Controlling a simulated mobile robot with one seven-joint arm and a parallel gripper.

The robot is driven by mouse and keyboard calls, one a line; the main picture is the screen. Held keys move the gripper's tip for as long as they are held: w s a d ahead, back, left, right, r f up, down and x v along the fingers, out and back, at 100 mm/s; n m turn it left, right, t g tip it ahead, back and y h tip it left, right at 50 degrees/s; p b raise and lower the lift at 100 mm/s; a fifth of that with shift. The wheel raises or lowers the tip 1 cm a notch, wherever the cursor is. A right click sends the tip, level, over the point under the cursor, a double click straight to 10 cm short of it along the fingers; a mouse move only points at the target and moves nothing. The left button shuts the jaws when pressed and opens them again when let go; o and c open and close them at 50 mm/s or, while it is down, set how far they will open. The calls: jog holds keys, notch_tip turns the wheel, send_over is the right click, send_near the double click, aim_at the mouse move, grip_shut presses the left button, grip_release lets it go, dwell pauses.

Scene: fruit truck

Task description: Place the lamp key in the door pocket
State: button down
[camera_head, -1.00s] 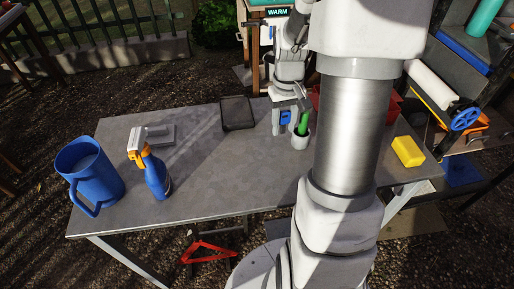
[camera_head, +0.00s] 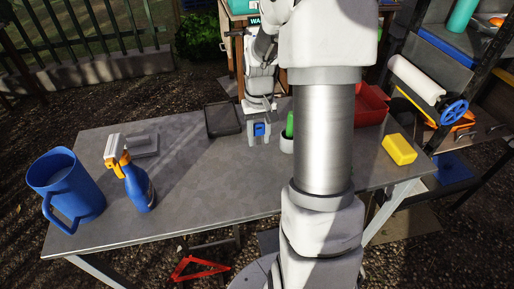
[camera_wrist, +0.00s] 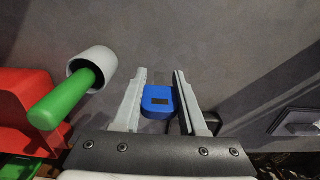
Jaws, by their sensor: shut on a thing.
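My gripper (camera_head: 259,141) is over the worktable, just left of a pale cup with a green handle. Its fingers are shut on a small blue piece with a dark slot, which looks to be the lamp key (camera_head: 260,129). In the wrist view the key (camera_wrist: 157,100) sits between the two grey fingers, nearer their base than their tips. The rest of the key is hidden or too dark to make out. I cannot pick out the door pocket in either view.
The worktable (camera_head: 215,182) bears a blue pitcher (camera_head: 72,190), a spray bottle (camera_head: 138,187), a black tray (camera_head: 223,120), the cup (camera_head: 287,145), a red bin (camera_head: 370,103) and a yellow block (camera_head: 399,149). A shelf rack stands right. The table's middle is clear.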

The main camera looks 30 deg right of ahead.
aim_at(257, 155)
jog(key=shift+w+a+f, duration=0.15)
jog(key=shift+w+f, duration=0.05)
jog(key=shift+f+b, duration=0.5)
jog(key=shift+f, duration=1.4)
jog(key=shift+f, duration=0.2)
jog(key=shift+c, duration=2.3)
grip_release()
